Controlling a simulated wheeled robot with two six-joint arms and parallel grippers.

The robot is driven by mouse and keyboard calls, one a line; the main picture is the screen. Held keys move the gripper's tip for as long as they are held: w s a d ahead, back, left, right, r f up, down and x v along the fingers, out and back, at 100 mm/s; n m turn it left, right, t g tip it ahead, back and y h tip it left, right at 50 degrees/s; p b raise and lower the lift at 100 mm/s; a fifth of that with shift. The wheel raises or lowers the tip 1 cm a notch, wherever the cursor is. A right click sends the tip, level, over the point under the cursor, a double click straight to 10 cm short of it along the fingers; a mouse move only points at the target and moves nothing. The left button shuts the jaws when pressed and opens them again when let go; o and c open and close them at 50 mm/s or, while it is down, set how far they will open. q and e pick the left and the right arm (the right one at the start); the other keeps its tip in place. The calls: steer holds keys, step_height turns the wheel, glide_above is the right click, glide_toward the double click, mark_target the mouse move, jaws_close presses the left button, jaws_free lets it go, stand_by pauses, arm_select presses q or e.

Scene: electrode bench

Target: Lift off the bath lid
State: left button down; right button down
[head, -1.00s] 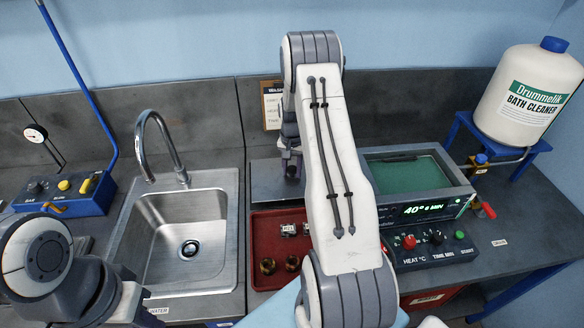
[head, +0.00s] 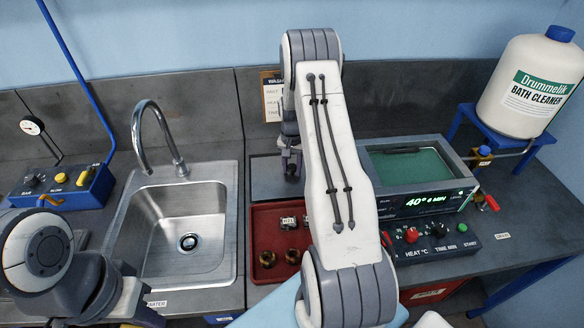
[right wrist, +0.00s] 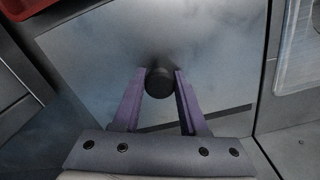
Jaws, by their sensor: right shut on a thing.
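The bath (head: 462,186) stands open on the bench, with green liquid showing inside it. The bath lid (head: 262,180) is a flat grey metal plate to the left of the bath, behind the red tray. In the right wrist view the lid (right wrist: 95,60) fills much of the picture, with its round black knob (right wrist: 159,82) between my purple fingers. My right gripper (head: 291,168) is shut on that knob; it also shows in the right wrist view (right wrist: 158,88). I cannot tell whether the lid touches the bench. My left arm shows at the lower left, its fingers out of view.
A red tray (head: 258,219) with several small parts lies in front of the lid. A sink (head: 228,235) with a tap is to the left. A control box (head: 440,247) stands before the bath. A bath cleaner jug (head: 530,85) is on a blue stand at right.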

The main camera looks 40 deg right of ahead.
steer(key=shift+f+b, duration=0.4)
steer(key=shift+f, duration=0.15)
stand_by(0.7)
jaws_free()
stand_by(0.4)
steer(key=shift+r+p, duration=2.4)
steer(key=shift+r, duration=1.1)
